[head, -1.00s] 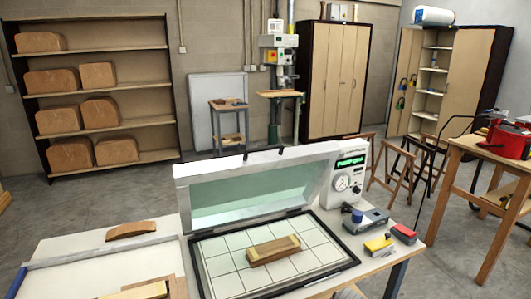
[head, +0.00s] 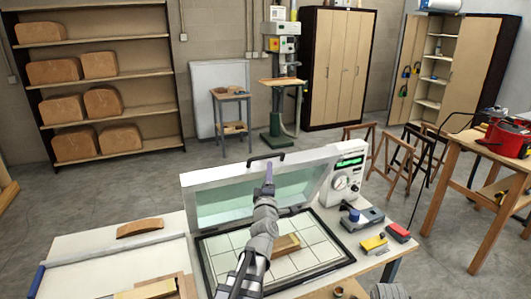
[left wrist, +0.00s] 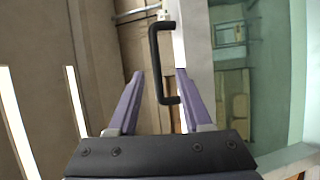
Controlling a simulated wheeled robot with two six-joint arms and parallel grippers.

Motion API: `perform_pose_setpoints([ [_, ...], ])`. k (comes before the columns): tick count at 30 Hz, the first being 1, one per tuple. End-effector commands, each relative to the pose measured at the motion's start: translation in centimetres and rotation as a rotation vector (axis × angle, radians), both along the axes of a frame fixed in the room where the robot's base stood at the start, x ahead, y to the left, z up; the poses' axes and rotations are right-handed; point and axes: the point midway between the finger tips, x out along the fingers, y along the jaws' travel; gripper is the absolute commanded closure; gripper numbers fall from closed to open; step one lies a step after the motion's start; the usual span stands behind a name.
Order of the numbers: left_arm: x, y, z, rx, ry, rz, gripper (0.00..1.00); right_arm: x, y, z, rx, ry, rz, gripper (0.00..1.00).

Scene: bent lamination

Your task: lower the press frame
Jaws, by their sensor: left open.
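The press frame (head: 198,188) stands raised at the back of the press, with its pale green sheet (head: 215,203) facing me. A black bar handle (head: 257,160) sits on its top edge. My left gripper (head: 268,172) reaches up in front of the frame, with its fingertips just below the handle in the picture. In the left wrist view, the purple fingers (left wrist: 160,85) are open, and the black handle (left wrist: 155,60) shows between and beyond their tips. I see no clear contact. A wooden piece (head: 288,244) lies on the gridded press bed (head: 322,248), partly hidden by my left arm.
The control box (head: 345,180) stands right of the frame. A grey-blue device (head: 362,219), a yellow block (head: 374,244) and a red block (head: 398,232) lie on the right of the table. A curved wooden piece (head: 140,228) lies on the left.

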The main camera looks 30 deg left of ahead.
Motion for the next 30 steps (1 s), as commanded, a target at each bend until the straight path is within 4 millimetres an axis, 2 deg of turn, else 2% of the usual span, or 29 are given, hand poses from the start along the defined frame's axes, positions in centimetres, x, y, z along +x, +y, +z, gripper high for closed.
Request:
perform_pose_setpoints([
  [3,-0.5,1.2,0.7,-0.018,-0.033,0.03,0.5,0.0,0.0,0.2,0.0,0.0,0.0,0.5],
  [11,0.2,1.4,0.8,-0.018,-0.035,0.031,0.5,0.0,0.0,0.3,0.0,0.0,0.0,0.5],
  [24,5.5,4.0,2.2,-0.015,-0.032,0.03,0.5,0.0,0.0,1.7,0.0,0.0,0.001,0.5],
  [30,6.5,4.5,2.4,-0.016,-0.032,0.029,0.5,0.0,0.0,1.9,0.0,0.0,0.001,0.5],
])
